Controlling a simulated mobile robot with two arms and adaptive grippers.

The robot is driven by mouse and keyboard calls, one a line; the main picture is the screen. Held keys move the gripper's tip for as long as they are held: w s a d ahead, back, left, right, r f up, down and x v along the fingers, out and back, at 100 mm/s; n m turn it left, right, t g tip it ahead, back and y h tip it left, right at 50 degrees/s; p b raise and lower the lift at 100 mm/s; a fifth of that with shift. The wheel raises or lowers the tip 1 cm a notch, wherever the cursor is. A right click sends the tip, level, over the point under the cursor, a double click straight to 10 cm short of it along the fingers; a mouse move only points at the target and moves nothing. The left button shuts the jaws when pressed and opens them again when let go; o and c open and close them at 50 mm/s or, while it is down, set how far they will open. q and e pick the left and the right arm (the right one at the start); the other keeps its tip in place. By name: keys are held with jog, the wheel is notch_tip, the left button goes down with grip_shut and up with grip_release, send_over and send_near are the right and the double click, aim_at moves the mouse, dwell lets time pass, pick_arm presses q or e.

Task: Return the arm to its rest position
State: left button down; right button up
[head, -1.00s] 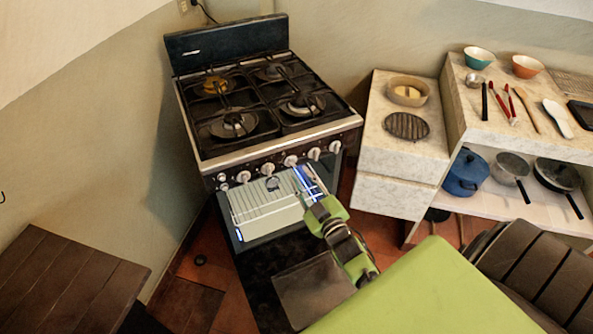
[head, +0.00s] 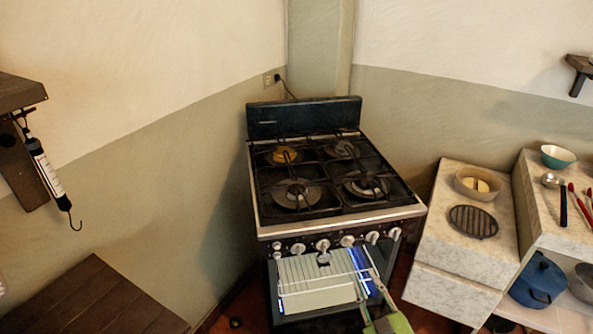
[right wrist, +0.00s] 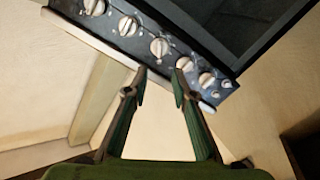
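My right gripper (head: 368,288) is at the bottom of the head view, in front of the lit oven opening of the stove (head: 335,232). In the right wrist view its two fingers (right wrist: 160,78) are apart with nothing between them, and the stove's knob panel (right wrist: 135,30) is just beyond the fingertips. I cannot tell whether a fingertip touches the stove. Most of my right arm is below the head view. My left gripper is in neither view.
A wire rack (head: 315,278) shows inside the oven. A marble counter (head: 445,255) with a bowl (head: 478,183) and a round grate (head: 473,221) stands to the right. A brown slatted surface (head: 95,300) is at lower left. A hanging scale (head: 47,172) hooks from a wall shelf.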

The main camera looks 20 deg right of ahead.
jog(key=shift+f, duration=0.1)
jog(key=s+a+f+m+g+y, duration=0.1)
jog(key=s+a+f+g, duration=0.25)
jog(key=f, duration=0.65)
jog(key=s+a+f+g+y, duration=0.1)
jog(key=s+a+f+g, duration=0.3)
jog(key=f, duration=0.7)
jog(key=s+a+f+m+g, duration=0.1)
jog(key=s+a+f, duration=0.1)
jog(key=s+f, duration=0.6)
jog(key=s+a+f+g, duration=0.1)
jog(key=s+f+g, duration=0.3)
jog(key=s+f, duration=0.4)
jog(key=s+a+f+g, duration=0.1)
jog(key=s+f+g, duration=0.3)
jog(key=s, duration=1.2)
notch_tip(320, 180, down, 4)
jog(key=shift+s+a+f+y, duration=0.15)
jog(key=shift+s+a+y, duration=0.05)
jog(key=shift+s+y, duration=0.2)
